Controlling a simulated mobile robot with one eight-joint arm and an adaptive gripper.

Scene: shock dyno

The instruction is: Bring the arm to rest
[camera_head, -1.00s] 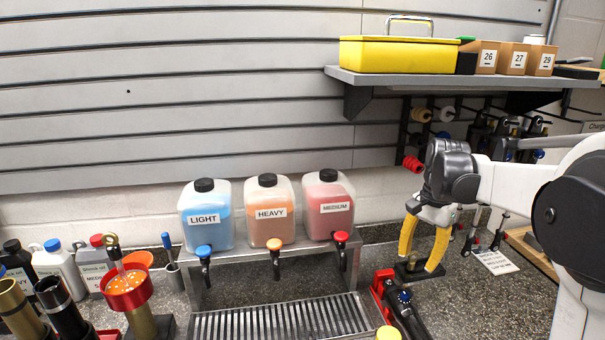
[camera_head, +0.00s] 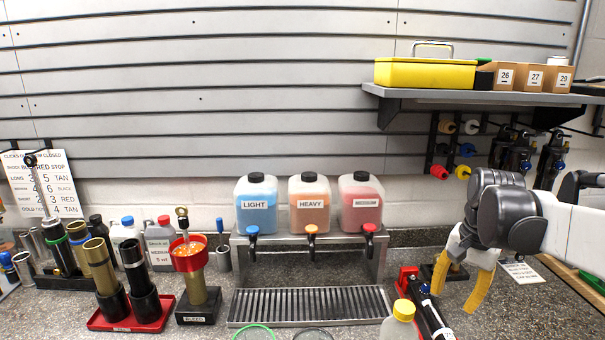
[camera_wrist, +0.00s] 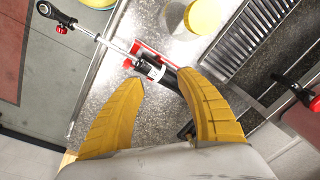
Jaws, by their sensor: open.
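My gripper (camera_head: 463,287) is at the right in the head view, its yellow fingers pointing down over the counter. The fingers are apart with nothing between them, and they also show in the wrist view (camera_wrist: 160,88). A black shock absorber (camera_head: 430,318) with a red-jawed holder (camera_head: 404,281) lies to the left of the fingers. In the wrist view the shock (camera_wrist: 152,68) shows just beyond the fingertips. I cannot tell how high the fingers are above the counter.
Three fluid tanks labelled LIGHT (camera_head: 257,207), HEAVY (camera_head: 310,206) and MEDIUM (camera_head: 360,206) stand over a drip grate (camera_head: 310,305). A yellow-capped bottle (camera_head: 400,322) is at the front. A shelf (camera_head: 480,97) with a yellow toolbox (camera_head: 425,73) overhangs at the upper right.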

